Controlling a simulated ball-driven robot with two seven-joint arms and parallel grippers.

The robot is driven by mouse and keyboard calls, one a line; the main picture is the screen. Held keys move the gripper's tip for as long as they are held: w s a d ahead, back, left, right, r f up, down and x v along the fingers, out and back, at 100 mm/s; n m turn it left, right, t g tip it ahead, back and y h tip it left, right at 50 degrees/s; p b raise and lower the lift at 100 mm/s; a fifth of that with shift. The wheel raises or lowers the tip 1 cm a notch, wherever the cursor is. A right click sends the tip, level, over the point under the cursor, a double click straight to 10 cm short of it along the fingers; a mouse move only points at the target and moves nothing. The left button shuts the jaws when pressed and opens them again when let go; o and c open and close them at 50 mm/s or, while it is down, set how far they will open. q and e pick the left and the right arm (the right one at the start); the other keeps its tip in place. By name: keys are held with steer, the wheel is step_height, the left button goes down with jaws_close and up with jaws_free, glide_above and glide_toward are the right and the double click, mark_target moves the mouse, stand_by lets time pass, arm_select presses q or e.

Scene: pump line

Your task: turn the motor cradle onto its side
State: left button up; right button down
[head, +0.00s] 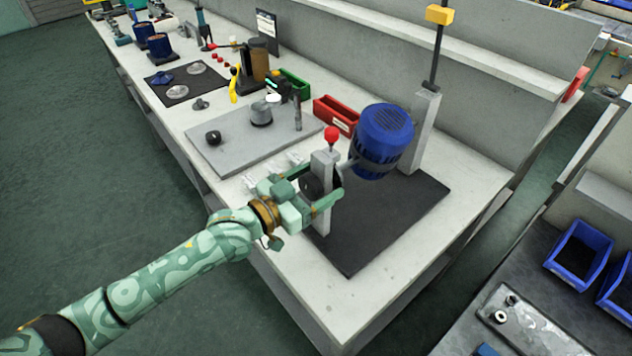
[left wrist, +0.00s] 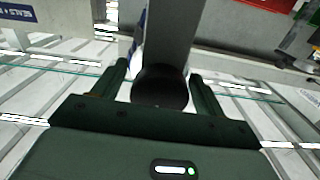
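The motor cradle holds a blue motor (head: 381,143) between a near grey post (head: 324,222) and a taller far grey post (head: 421,135). The motor stands roughly upright, its vented end up. A round black knob (head: 311,184) is on the near post's outer face; it also shows in the left wrist view (left wrist: 160,88). My left gripper (head: 322,192) is at this knob. Its fingers are open, one on each side of the knob, with narrow gaps visible in the left wrist view. A red ball-topped handle (head: 331,137) tops the near post. My right gripper is not in view.
A black mat (head: 385,232) lies under the cradle. A red bin (head: 336,115), a green bin (head: 290,86) and a grey plate (head: 230,150) with small parts stand farther along the bench. A raised ledge runs behind. The bench's near corner (head: 318,294) is clear.

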arm_select(q)
steer(key=p+v, duration=0.2)
steer(key=v, duration=1.4)
steer(key=shift+s+a, duration=0.1)
steer(key=shift+a, duration=0.05)
steer(key=shift+c, duration=0.3)
